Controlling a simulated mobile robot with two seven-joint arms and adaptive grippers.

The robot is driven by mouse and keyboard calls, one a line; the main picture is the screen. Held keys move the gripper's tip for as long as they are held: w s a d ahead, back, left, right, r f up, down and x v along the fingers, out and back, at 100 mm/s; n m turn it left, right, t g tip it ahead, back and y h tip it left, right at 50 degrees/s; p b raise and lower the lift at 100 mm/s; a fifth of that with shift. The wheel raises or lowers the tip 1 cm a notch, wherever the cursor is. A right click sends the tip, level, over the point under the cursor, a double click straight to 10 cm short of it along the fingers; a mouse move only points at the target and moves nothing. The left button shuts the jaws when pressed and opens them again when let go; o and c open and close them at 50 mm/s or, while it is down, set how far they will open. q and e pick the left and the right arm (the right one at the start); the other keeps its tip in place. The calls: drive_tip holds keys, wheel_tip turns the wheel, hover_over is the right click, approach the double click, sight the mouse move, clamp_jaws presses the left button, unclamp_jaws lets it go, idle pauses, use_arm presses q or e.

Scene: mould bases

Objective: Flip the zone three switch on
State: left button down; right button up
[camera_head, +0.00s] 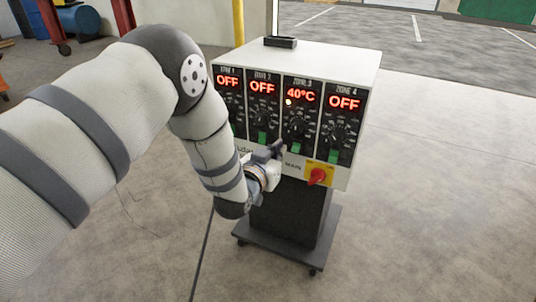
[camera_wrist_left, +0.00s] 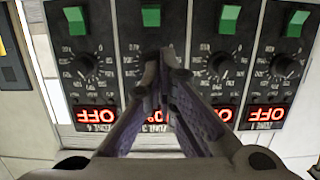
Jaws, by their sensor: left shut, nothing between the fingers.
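The zone 3 panel (camera_head: 299,118) is third from the left on the white control box. My left gripper (camera_head: 277,149) is shut and empty in front of the lower panel. In the left wrist view its fingertips (camera_wrist_left: 160,55) overlap the zone 3 knob area, just short of the green switch in the picture. Contact cannot be told. My right gripper is not in view.
Zones 1, 2 and 4 read OFF, each with its own green switch, such as the zone 4 switch (camera_head: 331,158). A red rotary main switch (camera_head: 317,176) is at the lower right. The box stands on a wheeled base (camera_head: 318,245). The floor to the right is clear.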

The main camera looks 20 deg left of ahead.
use_arm(q)
drive_tip(key=s, duration=0.2)
drive_tip(key=s+r, duration=0.1)
drive_tip(key=s, duration=0.1)
drive_tip(key=shift+s+a+r+p, duration=0.1)
drive_tip(key=shift+s+r+p, duration=0.1)
drive_tip(key=shift+p, duration=0.1)
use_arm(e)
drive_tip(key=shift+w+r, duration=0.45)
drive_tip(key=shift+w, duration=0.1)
use_arm(q)
drive_tip(key=s+a+f+g+p, duration=0.1)
drive_tip(key=s+f+g+p, duration=0.1)
drive_tip(key=s+f+g, duration=0.65)
drive_tip(key=s+f+g+p, duration=0.1)
drive_tip(key=s+f, duration=0.5)
drive_tip(key=s, duration=0.8)
drive_tip(key=s+g+p, duration=0.3)
drive_tip(key=s+g, duration=0.6)
drive_tip(key=s, duration=2)
drive_tip(key=shift+s+a+r+n+y, duration=0.3)
drive_tip(key=shift+s+a+r+n, duration=0.05)
drive_tip(key=shift+s+a+n, duration=0.05)
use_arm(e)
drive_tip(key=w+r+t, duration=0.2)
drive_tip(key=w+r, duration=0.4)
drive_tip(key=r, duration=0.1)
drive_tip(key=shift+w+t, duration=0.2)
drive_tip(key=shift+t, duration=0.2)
